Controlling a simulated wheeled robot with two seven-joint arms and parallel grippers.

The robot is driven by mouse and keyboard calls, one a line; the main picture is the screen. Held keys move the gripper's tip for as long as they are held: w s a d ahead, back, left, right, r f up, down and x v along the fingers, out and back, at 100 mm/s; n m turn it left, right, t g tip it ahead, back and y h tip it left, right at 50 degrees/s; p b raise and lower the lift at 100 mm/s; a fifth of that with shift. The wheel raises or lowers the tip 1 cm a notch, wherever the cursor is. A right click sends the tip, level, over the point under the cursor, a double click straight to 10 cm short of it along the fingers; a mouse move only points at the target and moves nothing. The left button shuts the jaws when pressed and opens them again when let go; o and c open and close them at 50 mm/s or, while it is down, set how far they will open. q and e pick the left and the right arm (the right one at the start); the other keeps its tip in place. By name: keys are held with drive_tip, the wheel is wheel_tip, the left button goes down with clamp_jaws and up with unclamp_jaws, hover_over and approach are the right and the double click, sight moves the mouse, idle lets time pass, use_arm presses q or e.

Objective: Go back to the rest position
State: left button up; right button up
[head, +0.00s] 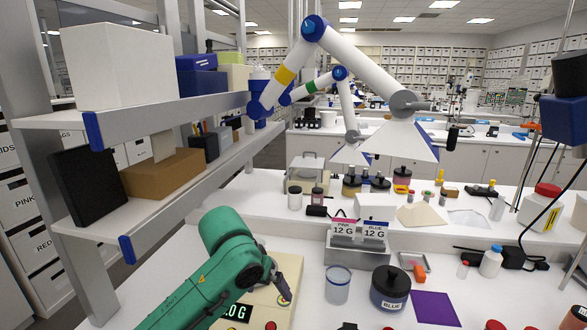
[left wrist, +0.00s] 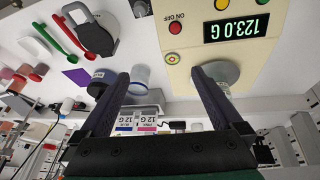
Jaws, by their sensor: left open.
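My left arm is green and comes in from the lower left in the head view. Its gripper (head: 284,289) hangs above the beige scale (head: 262,298), partly hidden by the arm. In the left wrist view the gripper (left wrist: 160,75) has its two dark fingers spread wide, with no object clearly held between them. The scale's display (left wrist: 238,28) reads 123.0 G there, upside down. A grey round pan (left wrist: 218,72) is partly covered by one finger. My right gripper is not in view.
A clear cup (head: 338,287) and a dark jar labelled BLUE (head: 390,290) stand right of the scale. A purple sheet (head: 433,307) lies farther right. Cards for PINK and BLUE, 12 G (head: 359,230), stand behind. A shelf (head: 190,200) overhangs on the left.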

use_arm(q)
drive_tip(key=s+a+f+h, duration=0.1)
drive_tip(key=s+a+f, duration=0.1)
drive_tip(key=s+f, duration=0.35)
drive_tip(key=s+a+f, duration=0.2)
drive_tip(key=s+f, duration=0.1)
drive_tip(key=f, duration=0.5)
drive_tip(key=s+a+f+n+y, duration=0.1)
drive_tip(key=s+a+f+y, duration=0.15)
drive_tip(key=s+a, duration=0.45)
drive_tip(key=s+a+f+n+y, duration=0.1)
drive_tip(key=s+a+f, duration=0.3)
drive_tip(key=s+a, duration=0.25)
wheel_tip(320, 180, down, 26)
drive_tip(key=g+b, duration=0.2)
drive_tip(key=b, duration=0.3)
drive_tip(key=s+a+f+b, duration=0.1)
drive_tip(key=s+f+b, duration=0.1)
drive_tip(key=s+f, duration=0.7)
drive_tip(key=s+a+f+g+b, duration=0.1)
drive_tip(key=s+f+b, duration=0.2)
drive_tip(key=s+f, duration=0.6)
wheel_tip(320, 180, down, 3)
drive_tip(key=shift+s+a+f+m, duration=0.1)
drive_tip(key=shift+s+a+m, duration=0.2)
drive_tip(key=shift+m, duration=0.1)
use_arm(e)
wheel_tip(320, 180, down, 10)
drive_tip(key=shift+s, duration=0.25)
